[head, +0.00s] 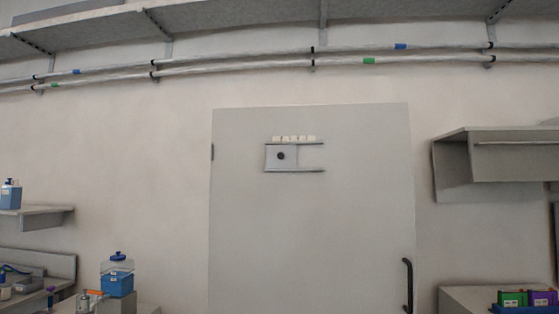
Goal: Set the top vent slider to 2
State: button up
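The top vent slider (270,158) is a light grey plate with a round dark knob (281,156). It sits at the left end of two short horizontal rails (312,171) on a grey panel door (300,230). A row of small pale label tiles (294,138) runs just above the upper rail; their marks are too small to read. The slider is under the left part of the row, and the rails are bare to its right. My gripper is not in the head view.
The door has a dark vertical handle (408,284) at its lower right. A wall cabinet (495,165) juts out at right. A bench with green and purple boxes (512,299) stands lower right. Blue containers (117,284) stand lower left. Pipes (230,65) and a shelf run above.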

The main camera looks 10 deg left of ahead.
aim_at(278, 156)
jog(key=z, duration=0.05)
jog(key=k, duration=0.45)
jog(key=u, duration=1.1)
jog(key=i, duration=0.8)
jog(key=u, duration=0.4)
jog(key=i, duration=0.95)
jog(key=z, duration=0.35)
